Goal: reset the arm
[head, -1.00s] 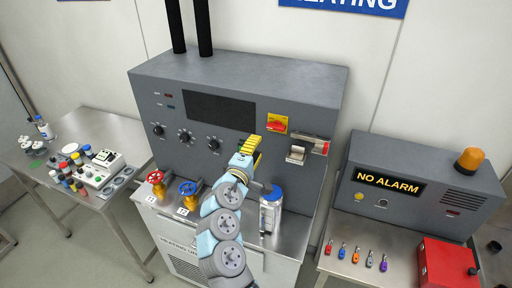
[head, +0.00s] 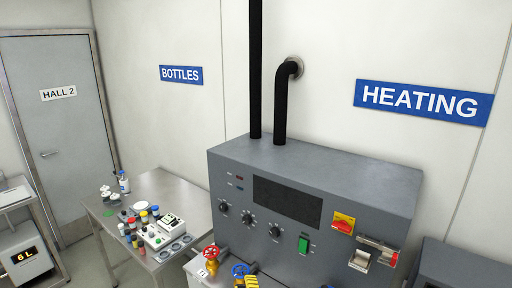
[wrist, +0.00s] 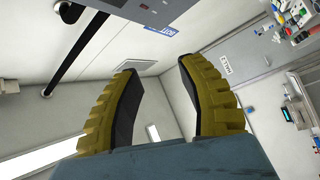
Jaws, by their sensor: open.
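My gripper (wrist: 160,105) shows large in the wrist view, with two yellow ribbed fingers with dark inner pads. The fingers are wide apart and nothing is between them. The wrist view looks past them at the wall, the ceiling and the door. The rest of my arm is out of the head view.
A side table (head: 174,190) with bottles stands left. The floor before the door (head: 60,130) looks clear.

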